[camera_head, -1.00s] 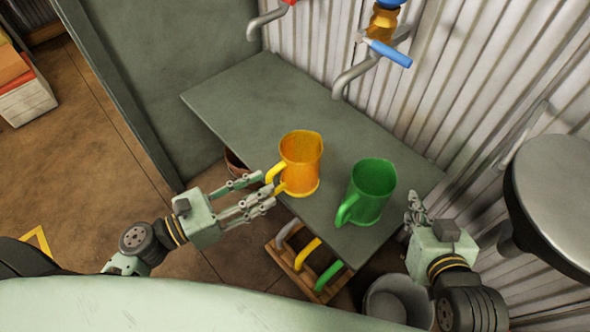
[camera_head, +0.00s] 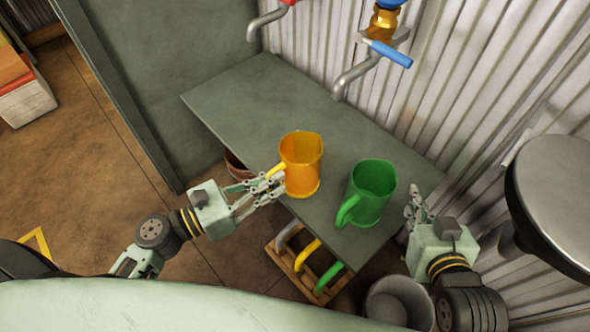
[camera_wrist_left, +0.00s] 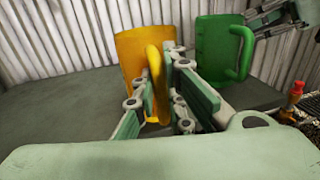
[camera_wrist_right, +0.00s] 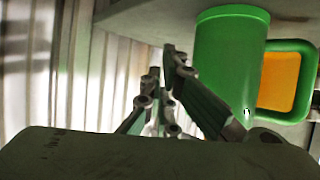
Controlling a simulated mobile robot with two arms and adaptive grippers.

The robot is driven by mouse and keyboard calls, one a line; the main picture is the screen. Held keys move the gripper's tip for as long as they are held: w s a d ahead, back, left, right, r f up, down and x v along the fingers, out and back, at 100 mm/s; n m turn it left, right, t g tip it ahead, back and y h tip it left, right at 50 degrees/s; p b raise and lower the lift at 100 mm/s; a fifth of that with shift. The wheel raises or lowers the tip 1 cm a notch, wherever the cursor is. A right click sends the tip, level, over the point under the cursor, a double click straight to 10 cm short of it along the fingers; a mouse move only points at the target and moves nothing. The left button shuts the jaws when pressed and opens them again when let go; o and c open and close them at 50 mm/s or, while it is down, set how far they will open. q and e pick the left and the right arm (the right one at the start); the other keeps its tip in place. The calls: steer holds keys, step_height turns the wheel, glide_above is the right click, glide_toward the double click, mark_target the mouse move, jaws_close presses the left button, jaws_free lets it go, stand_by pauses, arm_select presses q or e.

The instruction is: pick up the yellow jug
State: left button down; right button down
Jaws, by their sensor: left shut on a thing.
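The yellow jug (camera_head: 302,165) stands upright on the grey-green bench, its handle towards my left gripper. My left gripper (camera_head: 277,185) is shut on that handle, with a finger on each side of it; the left wrist view shows the handle (camera_wrist_left: 155,75) between the fingers and the jug body (camera_wrist_left: 133,50) behind. The fingers partly hide the lower handle. My right gripper (camera_head: 415,205) is right of the green jug, apart from the yellow one. Its fingers also show in the right wrist view (camera_wrist_right: 162,75) with nothing seen between them; how far apart they are is unclear.
A green jug (camera_head: 373,192) stands close to the right of the yellow one on the bench (camera_head: 250,95). Taps with a blue lever (camera_head: 388,52) stick out from the corrugated wall above. A grey bucket (camera_head: 398,302) and a wooden rack (camera_head: 290,268) stand below. The bench's left part is clear.

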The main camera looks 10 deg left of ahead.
mark_target(268, 174)
stand_by(0.4)
